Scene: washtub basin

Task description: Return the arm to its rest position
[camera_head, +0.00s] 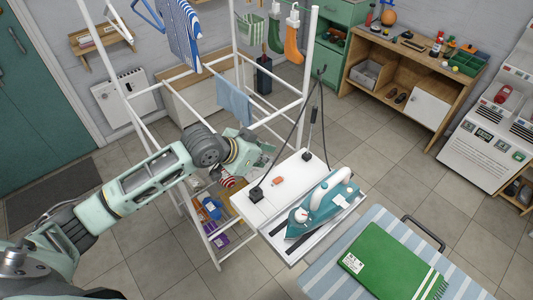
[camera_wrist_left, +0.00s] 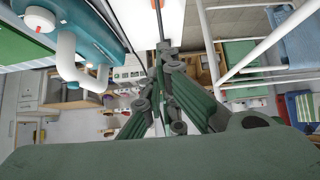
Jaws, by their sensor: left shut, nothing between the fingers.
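My left arm reaches in from the left in the head view, and my left gripper (camera_head: 262,150) is beside the white drying rack (camera_head: 140,115), just above and behind the white shelf (camera_head: 260,211) that carries the iron. In the left wrist view the fingers of my left gripper (camera_wrist_left: 170,65) come together with nothing between them. The teal iron (camera_head: 322,203) rests on the shelf, apart from the gripper; part of it shows at the upper left of the left wrist view (camera_wrist_left: 90,30). My right gripper is in neither view.
Striped and blue cloths (camera_head: 233,100) hang on the rack close to the gripper. A wooden cabinet (camera_head: 395,85) stands at the back.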

